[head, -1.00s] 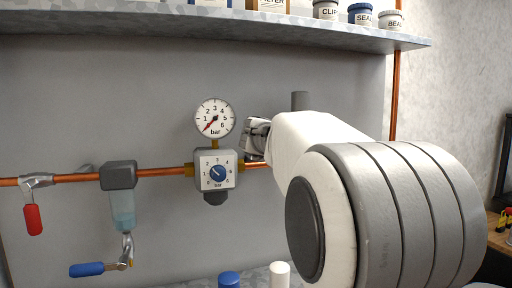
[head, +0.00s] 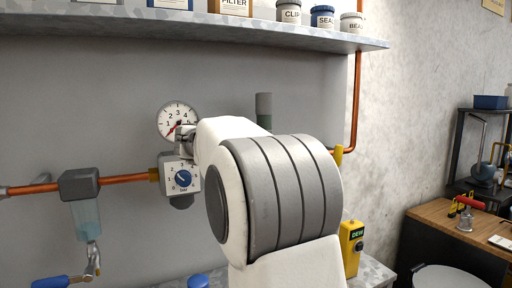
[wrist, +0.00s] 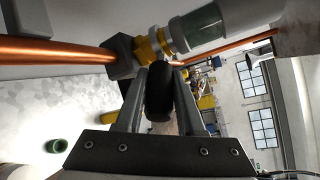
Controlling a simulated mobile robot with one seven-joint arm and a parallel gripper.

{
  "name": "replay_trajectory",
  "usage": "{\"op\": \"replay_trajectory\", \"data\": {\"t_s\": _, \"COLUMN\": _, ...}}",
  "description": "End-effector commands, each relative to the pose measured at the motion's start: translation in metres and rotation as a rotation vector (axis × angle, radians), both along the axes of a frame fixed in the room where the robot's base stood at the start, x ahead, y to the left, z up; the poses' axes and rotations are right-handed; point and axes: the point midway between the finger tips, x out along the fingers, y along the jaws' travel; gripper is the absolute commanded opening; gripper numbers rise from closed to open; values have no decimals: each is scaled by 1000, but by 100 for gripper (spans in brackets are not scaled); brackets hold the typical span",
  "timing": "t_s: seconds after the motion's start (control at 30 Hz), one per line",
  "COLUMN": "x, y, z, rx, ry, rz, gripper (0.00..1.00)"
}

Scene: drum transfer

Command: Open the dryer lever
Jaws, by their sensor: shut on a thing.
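The dryer, a grey cylinder with a greenish window, shows at the top of the wrist view (wrist: 203,27). Its upper part stands behind my arm in the head view (head: 264,110). A yellow valve fitting (wrist: 152,46) joins it to a dark block on the copper pipe. The dryer lever (wrist: 159,95), with a dark rounded grip, lies between the fingers of my gripper (wrist: 160,82). My gripper is shut on this lever. In the head view my arm hides the fingertips, the lever and most of the dryer.
The regulator (head: 182,178) and pressure gauge (head: 172,120) are close left of my arm. A copper pipe (head: 124,178) runs along the wall. A shelf (head: 220,27) with jars overhangs. A yellow DEW meter (head: 351,250) stands on the counter at right.

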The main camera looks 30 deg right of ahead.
Motion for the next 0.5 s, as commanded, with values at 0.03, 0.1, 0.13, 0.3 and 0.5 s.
{"op": "replay_trajectory", "data": {"t_s": 0.03, "x": 1, "y": 1, "z": 0, "rx": 0, "ry": 0, "rz": 2, "gripper": 39}}
{"op": "replay_trajectory", "data": {"t_s": 0.1, "x": 1, "y": 1, "z": 0, "rx": 0, "ry": 1, "rz": 3, "gripper": 52}}
{"op": "replay_trajectory", "data": {"t_s": 0.13, "x": 1, "y": 1, "z": 0, "rx": 0, "ry": 0, "rz": 2, "gripper": 57}}
{"op": "replay_trajectory", "data": {"t_s": 0.3, "x": 0, "y": 0, "z": 0, "rx": 0, "ry": 1, "rz": 2, "gripper": 67}}
{"op": "replay_trajectory", "data": {"t_s": 0.5, "x": 0, "y": 1, "z": 0, "rx": 0, "ry": 1, "rz": 2, "gripper": 67}}
